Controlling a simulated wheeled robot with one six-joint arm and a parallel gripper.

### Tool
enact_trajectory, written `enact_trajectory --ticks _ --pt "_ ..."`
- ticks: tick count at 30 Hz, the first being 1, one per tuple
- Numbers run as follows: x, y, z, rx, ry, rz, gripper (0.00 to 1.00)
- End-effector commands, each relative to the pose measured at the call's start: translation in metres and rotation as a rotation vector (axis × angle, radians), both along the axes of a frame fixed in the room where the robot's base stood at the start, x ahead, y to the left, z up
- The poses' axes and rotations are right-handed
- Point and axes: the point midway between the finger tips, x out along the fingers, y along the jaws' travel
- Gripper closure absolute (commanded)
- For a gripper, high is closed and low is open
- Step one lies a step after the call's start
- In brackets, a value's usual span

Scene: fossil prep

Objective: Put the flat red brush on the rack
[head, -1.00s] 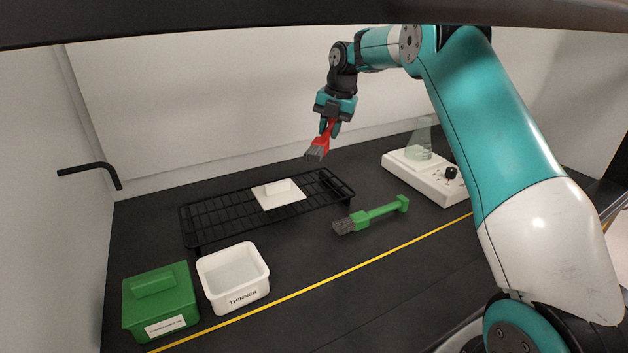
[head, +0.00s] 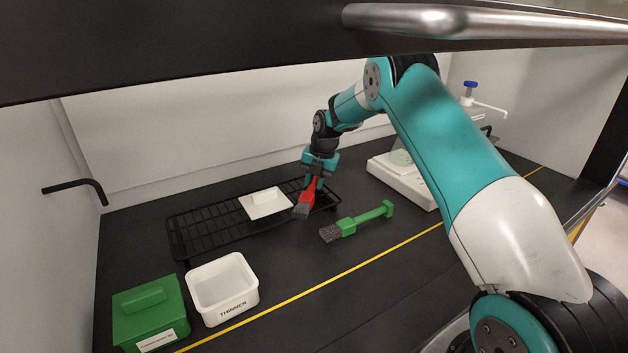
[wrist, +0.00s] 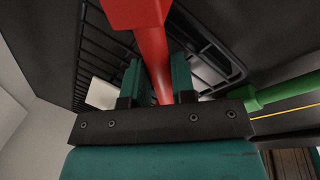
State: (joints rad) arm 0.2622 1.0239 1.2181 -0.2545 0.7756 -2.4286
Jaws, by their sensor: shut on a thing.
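The flat red brush (head: 309,191) with grey bristles is held in my gripper (head: 316,177). In the wrist view, the red handle (wrist: 152,50) runs between the two teal fingers, which are shut on it. The brush hangs tilted, bristles down and to the left, at the right end of the black wire rack (head: 215,228). I cannot tell whether the brush touches the rack. The rack also shows in the wrist view (wrist: 97,65). A white tray (head: 285,206) with a small raised part lies on the rack, left of the brush.
A green brush (head: 362,222) lies on the dark bench right of the rack. A white thinner tub (head: 250,293) and a green lidded box (head: 125,325) stand in front of the rack. A white device (head: 405,186) stands at the back right. A yellow line (head: 300,295) crosses the bench.

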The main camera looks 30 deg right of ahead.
Motion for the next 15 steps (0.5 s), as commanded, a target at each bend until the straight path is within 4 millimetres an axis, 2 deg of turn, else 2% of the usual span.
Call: enact_trajectory --ticks 3,4,6,7,15 --pt "0.0001 0.0001 -0.0021 0.0 0.0 0.0 1.0" --pt "0.0001 0.0001 -0.0011 0.0 0.0 0.0 0.69" --pt "0.0 0.0001 -0.0009 0.0 0.0 0.0 0.53" --pt "0.0 0.0001 -0.0009 0.0 0.0 0.0 0.5" --pt "0.0 0.0 0.0008 0.0 0.0 -0.001 0.5"
